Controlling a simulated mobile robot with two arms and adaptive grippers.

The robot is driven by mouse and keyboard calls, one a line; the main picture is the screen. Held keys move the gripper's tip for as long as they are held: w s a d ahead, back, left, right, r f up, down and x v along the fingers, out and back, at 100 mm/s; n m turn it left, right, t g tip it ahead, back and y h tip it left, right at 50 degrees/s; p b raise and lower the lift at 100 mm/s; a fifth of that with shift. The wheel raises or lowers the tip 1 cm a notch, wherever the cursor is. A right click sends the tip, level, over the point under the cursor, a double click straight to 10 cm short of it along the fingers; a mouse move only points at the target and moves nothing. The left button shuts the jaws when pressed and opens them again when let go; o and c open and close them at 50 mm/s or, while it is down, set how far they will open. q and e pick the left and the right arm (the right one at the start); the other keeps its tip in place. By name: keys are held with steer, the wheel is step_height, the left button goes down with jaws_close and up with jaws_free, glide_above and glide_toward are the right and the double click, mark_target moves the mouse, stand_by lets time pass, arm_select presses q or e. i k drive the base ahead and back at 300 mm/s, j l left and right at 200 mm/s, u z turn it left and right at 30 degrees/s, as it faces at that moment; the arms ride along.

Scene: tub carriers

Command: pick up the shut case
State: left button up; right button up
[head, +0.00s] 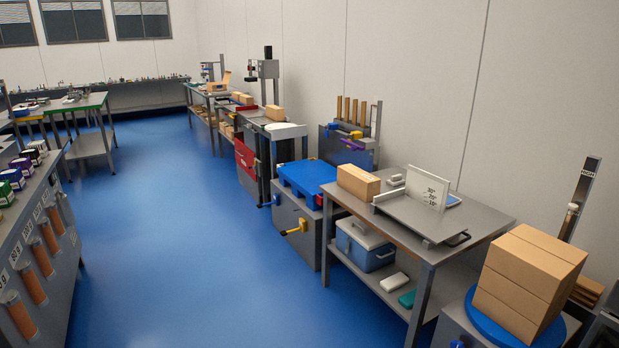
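A blue box with a light grey lid (365,243) stands on the lower shelf of the grey table at the right of centre. Its lid looks closed, and a handle or latch shows on its front. It is the thing here that looks most like a shut case, but I cannot tell for certain. The tabletop above it hides part of its back. Neither of my grippers is in view.
The grey table (470,212) holds a cardboard box (358,182) and a metal tray. A white item (395,283) and a teal item (407,299) lie on its shelf. Stacked cartons (530,275) stand at right. Open blue floor (200,240) runs down the middle.

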mark_target(364, 184)
steer(key=i, duration=1.9)
steer(key=l+z, duration=0.05)
steer(key=l, duration=0.05)
